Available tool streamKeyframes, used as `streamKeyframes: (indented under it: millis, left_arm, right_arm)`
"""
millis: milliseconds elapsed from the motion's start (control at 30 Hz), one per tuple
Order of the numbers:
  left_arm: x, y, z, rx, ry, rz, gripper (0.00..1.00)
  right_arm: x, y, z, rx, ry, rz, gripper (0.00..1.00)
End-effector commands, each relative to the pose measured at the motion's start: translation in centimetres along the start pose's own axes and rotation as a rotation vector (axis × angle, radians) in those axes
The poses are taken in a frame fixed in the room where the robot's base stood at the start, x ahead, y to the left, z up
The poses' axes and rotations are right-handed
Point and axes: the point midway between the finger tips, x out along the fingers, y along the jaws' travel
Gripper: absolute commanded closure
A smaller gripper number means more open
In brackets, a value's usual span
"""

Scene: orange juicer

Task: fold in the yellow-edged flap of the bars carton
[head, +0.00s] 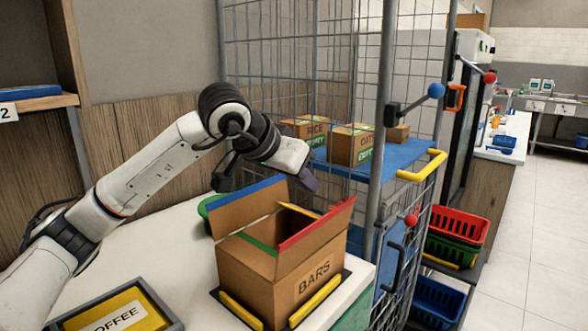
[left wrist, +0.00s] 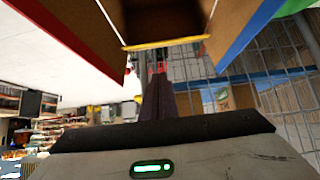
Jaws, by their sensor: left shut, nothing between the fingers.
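The bars carton (head: 262,285) stands on the white counter with its top open. Its blue-edged flap (head: 247,208) and red-edged flap (head: 317,230) stand up and lean outward. The green-edged flap (head: 246,250) is at the near left side. The yellow-edged flap (head: 299,209) is at the far side, mostly hidden behind the others; its yellow edge (left wrist: 165,43) crosses the top of the left wrist view. My left gripper (head: 309,182) is shut and empty, above and behind the carton, its fingers (left wrist: 160,98) close to the yellow edge. I cannot tell whether they touch.
Yellow strips (head: 314,302) border the carton's base. A coffee tray (head: 121,318) sits at the front left. A wire cage (head: 300,65) with a blue shelf (head: 398,158) and small cartons (head: 351,146) stands behind and to the right.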

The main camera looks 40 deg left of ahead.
Motion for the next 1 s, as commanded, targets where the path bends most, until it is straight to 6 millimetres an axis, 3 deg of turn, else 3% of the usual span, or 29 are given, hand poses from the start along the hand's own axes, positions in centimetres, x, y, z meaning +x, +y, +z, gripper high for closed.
streamKeyframes:
  millis: [67, 200, 367, 800, 1000]
  left_arm:
    - [1.6, 0.1, 0.1, 0.000, -0.004, 0.002, 1.00]
    - [2.1, -0.1, 2.4, 0.002, -0.002, -0.002, 1.00]
    - [2.4, 0.0, 3.6, 0.001, 0.000, -0.001, 1.00]
    - [2.4, 0.0, 3.9, 0.000, 0.002, -0.001, 1.00]
    - [2.6, 0.0, 4.5, 0.001, 0.028, -0.001, 1.00]
  right_arm:
    - [-0.1, 0.0, -0.1, 0.001, 0.000, 0.001, 0.79]
    - [0.1, 0.1, 0.1, 0.000, 0.000, 0.001, 0.79]
    - [0.2, 0.1, 0.2, 0.000, -0.001, 0.001, 0.79]
    - [0.2, 0.0, 0.1, -0.001, 0.001, 0.000, 0.79]
    - [1.1, 0.1, 0.7, -0.005, 0.005, -0.001, 0.79]
